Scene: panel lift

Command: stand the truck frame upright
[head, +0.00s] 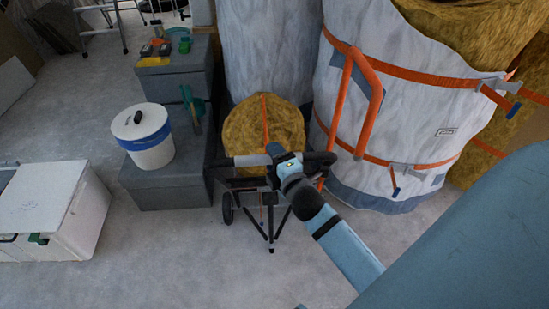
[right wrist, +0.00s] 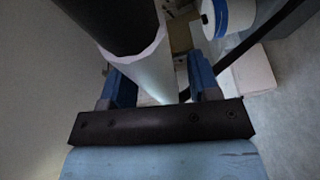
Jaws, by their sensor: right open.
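The truck frame (head: 271,222) appears as a dark structure with thin legs and a small wheel at its left, low in front of a tan bale. A horizontal bar (head: 243,160), grey at the left and black at the right, crosses its top. My right gripper (head: 277,158) is at the middle of this bar. In the right wrist view my open right gripper (right wrist: 161,85) has its fingers on either side of a pale tube with a thick black sleeve; contact is unclear. An orange bent tube (head: 376,95) rises behind to the right; whether it joins the frame is unclear. My left gripper is out of view.
A large strapped white bag (head: 420,105) stands close behind at the right, and a tan bale (head: 240,135) directly behind. Grey boxes (head: 165,190) carry a white bucket (head: 147,150) at the left. A white chest (head: 50,210) stands further left. The front floor is clear.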

